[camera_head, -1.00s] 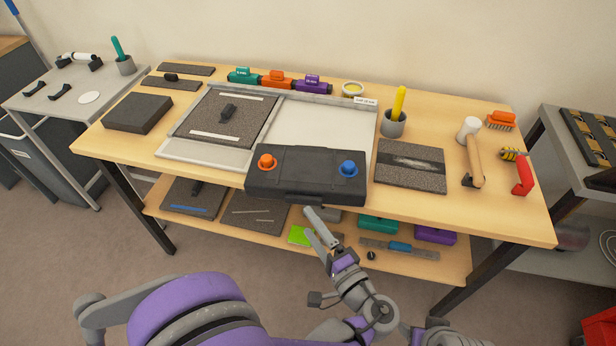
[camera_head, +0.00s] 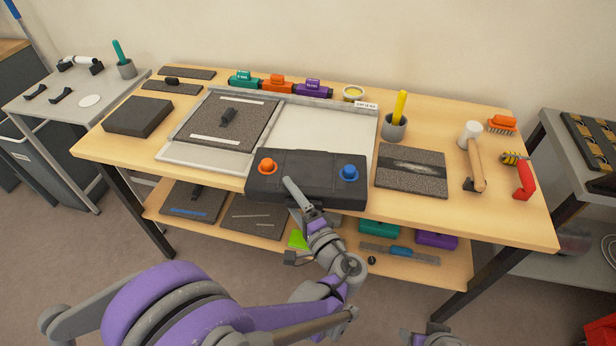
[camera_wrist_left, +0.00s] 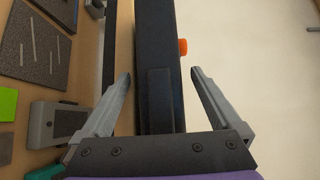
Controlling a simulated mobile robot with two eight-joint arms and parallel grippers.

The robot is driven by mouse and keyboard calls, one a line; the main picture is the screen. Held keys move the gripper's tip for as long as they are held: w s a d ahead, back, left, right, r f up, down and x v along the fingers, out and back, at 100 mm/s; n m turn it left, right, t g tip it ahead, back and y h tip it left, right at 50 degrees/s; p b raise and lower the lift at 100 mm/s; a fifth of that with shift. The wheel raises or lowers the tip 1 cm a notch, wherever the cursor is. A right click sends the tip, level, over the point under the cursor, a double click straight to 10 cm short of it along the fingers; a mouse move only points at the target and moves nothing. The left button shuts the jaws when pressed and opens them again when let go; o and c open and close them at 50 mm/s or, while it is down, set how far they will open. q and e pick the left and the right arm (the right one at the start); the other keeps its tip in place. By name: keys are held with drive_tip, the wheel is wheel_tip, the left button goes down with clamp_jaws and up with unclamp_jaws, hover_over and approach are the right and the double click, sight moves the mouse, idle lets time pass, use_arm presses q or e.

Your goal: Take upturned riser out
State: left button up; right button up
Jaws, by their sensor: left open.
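No thing is plainly recognisable as the upturned riser. A small black piece (camera_head: 229,117) lies on the speckled dark tile (camera_head: 250,112) in the pale tray (camera_head: 172,152); it may be the riser, but I cannot tell which way up it is. My left gripper (camera_head: 294,202) is open at the front of a black box (camera_head: 315,170) with an orange and a blue knob. In the left wrist view my open fingers (camera_wrist_left: 160,82) stand on both sides of the black box (camera_wrist_left: 158,60), and I see no grip on it.
Right of the box are a dark tile (camera_head: 411,172), a grey cup (camera_head: 394,127), a mallet (camera_head: 474,160) and a red-handled tool (camera_head: 523,180). A dark block (camera_head: 138,116) lies at left. The lower shelf (camera_head: 340,262) holds tiles and tools.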

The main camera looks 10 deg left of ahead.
use_arm(q)
clamp_jaws()
idle(0.4)
drive_tip(key=shift+r, duration=0.15)
wheel_tip(320, 180, up, 10)
drive_tip(key=p, duration=0.3)
idle(0.8)
